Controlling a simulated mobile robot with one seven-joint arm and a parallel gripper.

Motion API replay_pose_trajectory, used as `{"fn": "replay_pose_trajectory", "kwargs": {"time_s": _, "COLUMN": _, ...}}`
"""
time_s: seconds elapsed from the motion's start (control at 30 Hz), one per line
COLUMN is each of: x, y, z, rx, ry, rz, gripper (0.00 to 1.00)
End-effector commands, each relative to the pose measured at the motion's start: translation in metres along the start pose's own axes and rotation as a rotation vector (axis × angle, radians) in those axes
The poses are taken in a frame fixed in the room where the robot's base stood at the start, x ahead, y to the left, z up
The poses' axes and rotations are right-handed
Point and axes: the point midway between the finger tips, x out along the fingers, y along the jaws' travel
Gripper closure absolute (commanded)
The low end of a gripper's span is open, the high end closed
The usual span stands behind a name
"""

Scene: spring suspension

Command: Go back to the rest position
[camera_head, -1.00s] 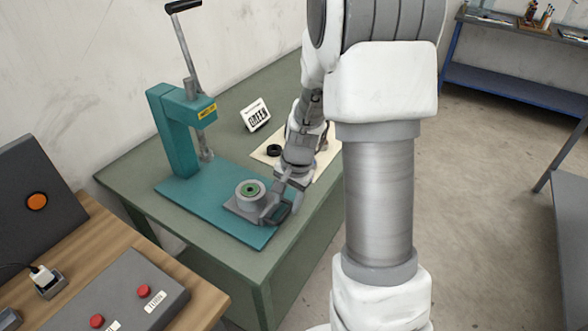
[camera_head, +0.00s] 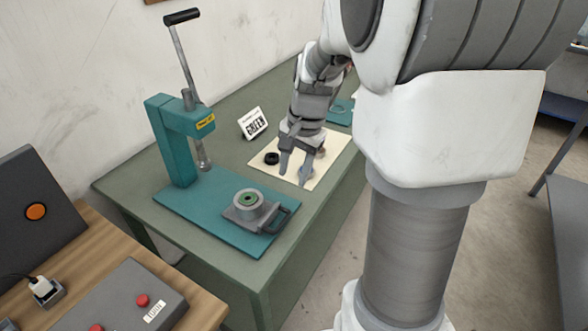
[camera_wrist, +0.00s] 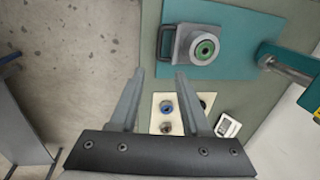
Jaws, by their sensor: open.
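My gripper (camera_head: 293,178) is open and empty above the cream mat (camera_head: 334,151) on the green table. In the wrist view its two fingers (camera_wrist: 160,88) stand wide apart, with the mat showing between them. The grey fixture with a round cup and a green ring (camera_head: 248,205) sits on the teal press base (camera_head: 178,203), apart from my gripper. It also shows in the wrist view (camera_wrist: 199,46), beyond the fingers.
The teal lever press (camera_head: 170,140) stands at the left of the green table (camera_head: 125,185). A wooden bench with a red-button box (camera_head: 125,300) is at lower left. Open floor (camera_head: 325,265) lies right of the table.

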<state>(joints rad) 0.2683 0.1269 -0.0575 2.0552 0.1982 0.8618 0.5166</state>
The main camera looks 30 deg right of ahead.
Motion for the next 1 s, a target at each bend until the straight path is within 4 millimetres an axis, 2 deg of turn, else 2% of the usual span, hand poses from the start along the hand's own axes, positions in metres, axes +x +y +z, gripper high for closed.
{"fn": "replay_pose_trajectory", "kwargs": {"time_s": 0.27, "x": 0.0, "y": 0.0, "z": 0.0, "rx": -0.001, "ry": 0.001, "rz": -0.001, "gripper": 0.53}}
{"fn": "replay_pose_trajectory", "kwargs": {"time_s": 0.43, "x": -0.014, "y": -0.001, "z": 0.013, "rx": -0.066, "ry": 0.022, "rz": -0.012, "gripper": 0.53}}
{"fn": "replay_pose_trajectory", "kwargs": {"time_s": 0.67, "x": -0.055, "y": 0.002, "z": 0.059, "rx": -0.303, "ry": 0.098, "rz": -0.045, "gripper": 0.53}}
{"fn": "replay_pose_trajectory", "kwargs": {"time_s": 1.0, "x": -0.097, "y": 0.029, "z": 0.128, "rx": -0.677, "ry": 0.235, "rz": -0.073, "gripper": 0.53}}
